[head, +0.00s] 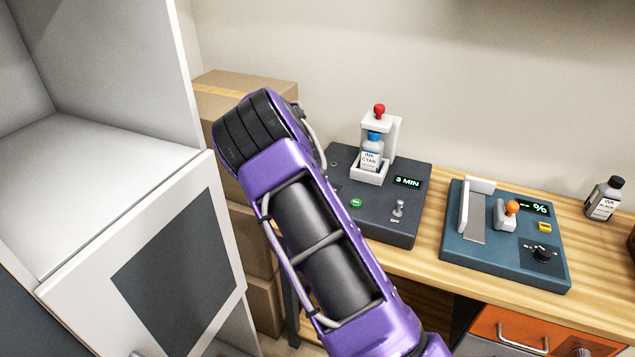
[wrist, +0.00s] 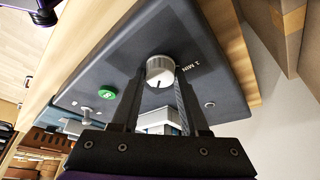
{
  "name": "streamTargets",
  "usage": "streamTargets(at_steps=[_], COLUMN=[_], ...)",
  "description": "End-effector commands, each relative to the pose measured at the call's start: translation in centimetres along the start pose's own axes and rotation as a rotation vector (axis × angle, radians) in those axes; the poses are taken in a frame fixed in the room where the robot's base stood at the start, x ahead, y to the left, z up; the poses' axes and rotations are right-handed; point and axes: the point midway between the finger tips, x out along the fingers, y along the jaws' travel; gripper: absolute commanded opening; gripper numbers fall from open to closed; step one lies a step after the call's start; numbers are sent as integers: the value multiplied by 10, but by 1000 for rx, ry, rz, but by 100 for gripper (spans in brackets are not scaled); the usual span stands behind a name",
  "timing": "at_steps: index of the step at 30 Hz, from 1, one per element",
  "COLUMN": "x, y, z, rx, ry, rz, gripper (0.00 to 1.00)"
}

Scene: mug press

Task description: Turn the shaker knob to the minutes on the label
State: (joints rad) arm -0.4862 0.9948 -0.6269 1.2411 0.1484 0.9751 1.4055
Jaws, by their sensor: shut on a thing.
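The shaker (head: 385,225) is a dark grey box on the wooden desk in the head view, and its lit display (head: 407,182) reads 3 MIN. A white ink bottle (head: 370,157) with a blue cap sits in its white holder (head: 369,174); its label reads INK CYAN, with smaller print too small to read. The white round knob (wrist: 160,70) with a dark pointer line shows in the wrist view, beside printed "MIN" lettering. My gripper (wrist: 160,82) is shut on the knob, one finger on each side. My arm hides the knob in the head view.
A green button (head: 356,203) and a metal toggle (head: 399,208) are on the shaker's top. A blue-grey device (head: 505,236) with a % display stands to the right. A black-capped ink bottle (head: 604,199) stands farther right. Cardboard boxes (head: 245,88) and a white cabinet (head: 140,275) are at left.

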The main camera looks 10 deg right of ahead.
Motion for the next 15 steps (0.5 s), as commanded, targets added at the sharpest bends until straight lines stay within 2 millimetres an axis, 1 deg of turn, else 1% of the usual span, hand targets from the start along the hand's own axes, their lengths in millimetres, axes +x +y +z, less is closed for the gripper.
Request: streamTargets(at_steps=[7, 8, 12, 15], x=[0, 0, 0, 0], y=[0, 0, 0, 0], z=[1, 1, 1, 0], rx=[1, 1, 1, 0], ry=[-2, -2, -1, -1], rz=[1, 1, 0, 0], gripper=[0, 48, 73, 74])
